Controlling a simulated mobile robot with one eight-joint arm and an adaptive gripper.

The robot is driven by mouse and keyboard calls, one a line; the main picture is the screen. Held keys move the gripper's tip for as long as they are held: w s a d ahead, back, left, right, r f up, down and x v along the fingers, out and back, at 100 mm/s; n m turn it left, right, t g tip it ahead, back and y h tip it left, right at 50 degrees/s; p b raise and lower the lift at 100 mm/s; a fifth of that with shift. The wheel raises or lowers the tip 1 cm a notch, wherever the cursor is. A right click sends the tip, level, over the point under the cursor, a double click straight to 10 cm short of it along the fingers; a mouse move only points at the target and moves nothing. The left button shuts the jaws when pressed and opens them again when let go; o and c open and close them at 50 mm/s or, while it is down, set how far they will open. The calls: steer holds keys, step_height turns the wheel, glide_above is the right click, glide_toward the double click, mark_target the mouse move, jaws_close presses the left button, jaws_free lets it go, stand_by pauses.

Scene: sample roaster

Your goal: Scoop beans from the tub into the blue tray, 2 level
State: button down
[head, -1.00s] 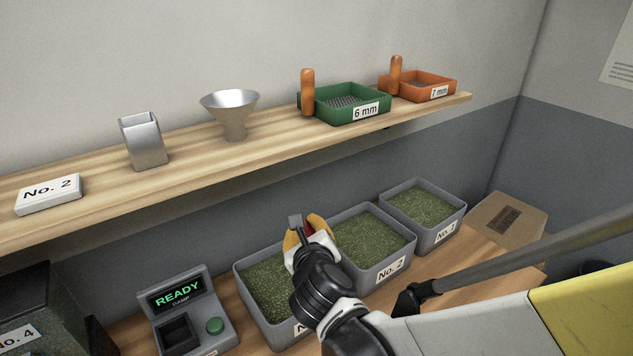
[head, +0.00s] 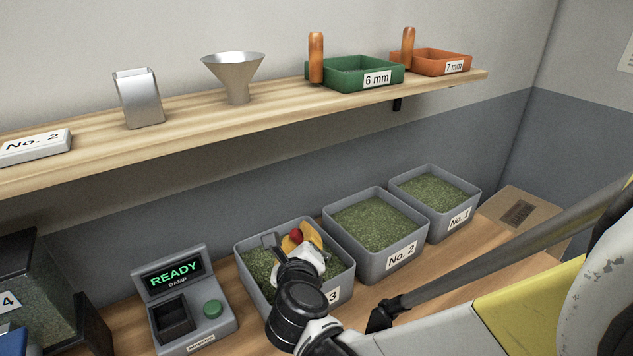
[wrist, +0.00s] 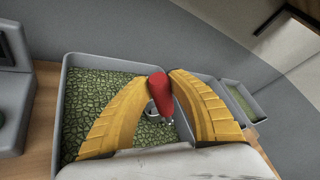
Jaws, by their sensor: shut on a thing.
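My gripper (head: 300,240) is over the grey tub numbered 3 (head: 341,284), which is filled with green beans (head: 257,262). In the wrist view its two yellow fingers (wrist: 163,78) are shut on a red handle (wrist: 159,95). A small bright metal part, seemingly the scoop (wrist: 152,112), shows below the handle, mostly hidden by it and the fingers. I cannot tell whether it touches the beans or holds any. A blue edge, possibly the blue tray (head: 12,342), shows at the lower left corner, mostly cut off.
Tubs No. 2 (head: 372,262) and No. 1 (head: 436,226) stand to the right, both with green beans. A READY device (head: 205,325) stands left of tub 3. The shelf (head: 190,118) above carries a metal cup, a funnel and green and orange sieves. A cardboard box (head: 545,212) is far right.

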steer(key=s+a+f+b, duration=0.1)
steer(key=a+f, duration=0.2)
steer(key=shift+w+d+r+m+g+y+p, duration=0.15)
steer(key=shift+d+r+m+g+y+p, duration=0.2)
steer(key=shift+r+m+p, duration=0.35)
steer(key=shift+w+d+r+m+g+y+p, duration=0.2)
steer(key=shift+d+r+m+y+p, duration=0.2)
steer(key=shift+d+r+m+p, duration=0.25)
steer(key=shift+w+d+r+m+g+y+p, duration=0.1)
steer(key=shift+d+r+m+g+y+p, duration=0.2)
steer(key=shift+r+m+p, duration=0.4)
steer(key=shift+d+r, duration=0.1)
steer(key=shift+r, duration=0.05)
step_height(320, 180, up, 8)
steer(key=p, duration=0.6)
steer(key=shift+f, duration=0.2)
